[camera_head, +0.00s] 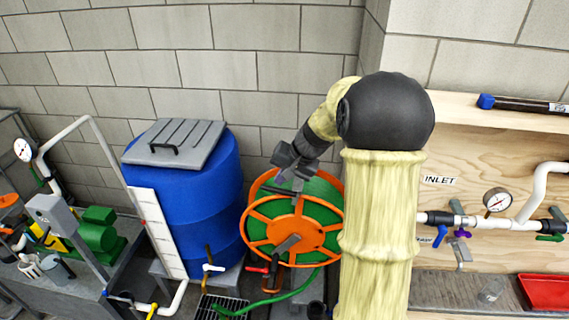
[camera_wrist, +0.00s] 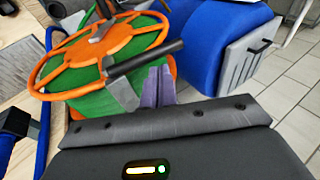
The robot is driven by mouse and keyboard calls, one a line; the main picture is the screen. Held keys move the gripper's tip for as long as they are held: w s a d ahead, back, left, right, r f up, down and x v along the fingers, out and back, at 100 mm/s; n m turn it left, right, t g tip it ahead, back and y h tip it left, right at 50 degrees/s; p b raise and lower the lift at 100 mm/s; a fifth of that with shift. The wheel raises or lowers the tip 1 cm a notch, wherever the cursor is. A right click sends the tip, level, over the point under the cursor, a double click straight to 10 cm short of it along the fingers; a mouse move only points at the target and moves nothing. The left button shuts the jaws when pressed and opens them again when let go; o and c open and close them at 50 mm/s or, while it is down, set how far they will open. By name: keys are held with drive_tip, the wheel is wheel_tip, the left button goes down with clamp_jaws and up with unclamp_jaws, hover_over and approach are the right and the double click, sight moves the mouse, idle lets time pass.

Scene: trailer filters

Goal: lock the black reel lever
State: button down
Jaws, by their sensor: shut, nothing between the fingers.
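The hose reel has an orange spoked wheel (camera_head: 256,226) and a green drum. In the wrist view its orange wheel (camera_wrist: 60,63) fills the upper left. The black lever (camera_wrist: 145,58) is a dark bar lying slantwise beside the wheel's rim, with its inner end at a grey bracket (camera_wrist: 122,95). My gripper (camera_wrist: 159,72) is shut and empty, its grey-purple fingertips close to the lever's outer half. I cannot tell whether they touch it. In the head view my gripper (camera_head: 297,185) is at the reel's upper rim, and my wrist and fingers partly hide the lever there.
A blue tank (camera_head: 190,195) with a grey lid stands left of the reel. A pipe panel with a gauge (camera_head: 497,199) and a red tray (camera_head: 547,291) are at the right. A red-handled valve (camera_head: 258,270) and green hose are low by the reel.

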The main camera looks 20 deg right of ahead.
wheel_tip(320, 180, up, 13)
drive_tip(key=s+d, duration=0.1)
drive_tip(key=d, duration=0.1)
drive_tip(key=shift+b, duration=0.3)
drive_tip(key=shift+s+f, duration=0.1)
idle(0.3)
drive_tip(key=s+a+f+n+g+h+b, duration=0.1)
drive_tip(key=s+a+f+n+h, duration=0.1)
drive_tip(key=s+f, duration=0.8)
drive_tip(key=s+a+f+n+g+h+b, duration=0.1)
drive_tip(key=s+a+f+n+b, duration=0.1)
drive_tip(key=s+a+f+n, duration=0.2)
drive_tip(key=s+a+f, duration=0.3)
drive_tip(key=s+f, duration=0.3)
drive_tip(key=f, duration=0.1)
drive_tip(key=shift+s+f+h+b, duration=0.25)
drive_tip(key=shift+h+b, duration=0.05)
drive_tip(key=shift+h, duration=0.1)
drive_tip(key=shift+w+a, duration=0.1)
